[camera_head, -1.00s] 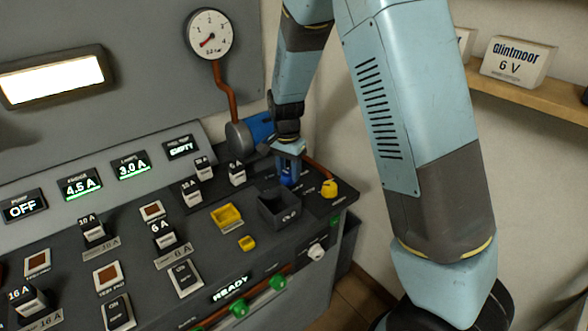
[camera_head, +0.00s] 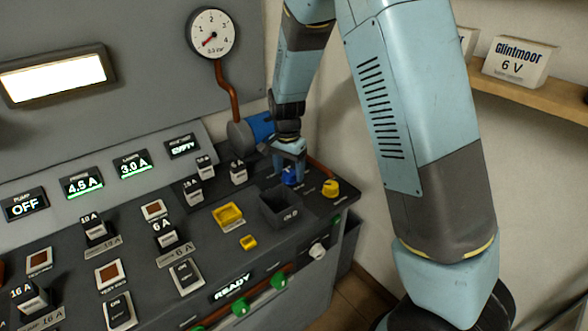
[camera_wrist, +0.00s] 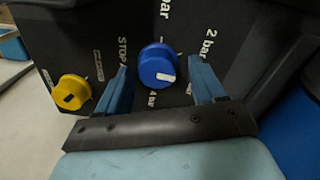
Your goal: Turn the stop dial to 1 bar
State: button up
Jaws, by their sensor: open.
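The stop dial is a round blue knob (camera_wrist: 157,65) with a white mark on its lower right. It sits on a black panel lettered STOP, 2 bar and 4 bar, with another bar label partly cut off above. The dial (camera_head: 291,177) also shows at the right end of the console in the head view. My gripper (camera_wrist: 160,68) is open, one finger on each side of the dial, with gaps visible at both sides. In the head view my gripper (camera_head: 289,160) points down over the dial. I cannot tell for certain which label the white mark faces.
A yellow knob (camera_head: 330,188) stands right beside the dial; it also shows in the wrist view (camera_wrist: 71,92). A dark open bin (camera_head: 281,211) is close in front. A round gauge (camera_head: 212,34) hangs behind, its needle low. The wall is on the right.

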aim_at(288, 171)
notch_tip(288, 171, up, 14)
jog(key=shift+w+a+f, duration=0.15)
dwell(0.6)
